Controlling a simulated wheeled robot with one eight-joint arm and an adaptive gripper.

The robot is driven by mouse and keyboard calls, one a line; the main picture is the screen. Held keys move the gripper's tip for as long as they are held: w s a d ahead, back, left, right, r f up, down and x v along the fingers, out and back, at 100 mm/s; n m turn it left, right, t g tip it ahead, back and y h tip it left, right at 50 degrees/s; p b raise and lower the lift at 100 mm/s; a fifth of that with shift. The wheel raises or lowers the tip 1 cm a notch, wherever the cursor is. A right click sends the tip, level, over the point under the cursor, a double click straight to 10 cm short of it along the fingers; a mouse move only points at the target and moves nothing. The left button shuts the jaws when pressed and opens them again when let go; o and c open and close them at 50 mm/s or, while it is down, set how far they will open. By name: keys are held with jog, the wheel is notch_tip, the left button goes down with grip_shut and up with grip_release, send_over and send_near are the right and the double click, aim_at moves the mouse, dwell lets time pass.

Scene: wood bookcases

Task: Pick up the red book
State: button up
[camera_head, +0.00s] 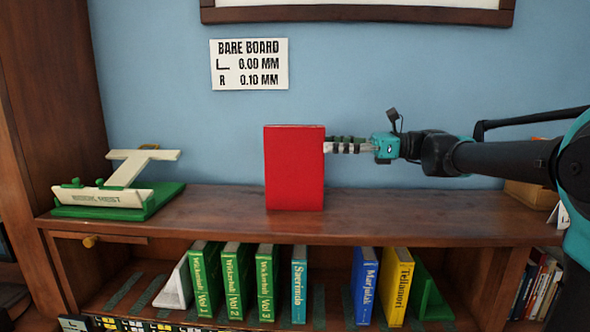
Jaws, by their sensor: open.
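The red book (295,168) stands upright on the bookcase's wooden top (230,222), its broad cover toward me. My gripper (338,146) reaches in from the right at the book's right edge, near its upper part. Its fingers point left and appear open. The book may hide part of the fingertips, and I cannot tell whether they touch it or sit around its edge.
A green and cream stand (100,198) sits at the left of the top. On the shelf below are green books (235,280), a teal book (299,285), a blue book (364,287) and a yellow book (397,287). The blue wall (170,60) is behind. The top is clear beside the red book.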

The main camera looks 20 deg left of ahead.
aim_at(294, 147)
jog(key=x, duration=0.4)
jog(key=shift+a, duration=0.25)
jog(key=shift+f+x, duration=0.2)
jog(key=shift+x, duration=0.7)
jog(key=shift+f+x, duration=0.15)
jog(key=shift+x, duration=0.7)
jog(key=shift+f+x, duration=0.2)
jog(key=shift+x, duration=0.7)
jog(key=shift+w, duration=0.15)
grip_shut()
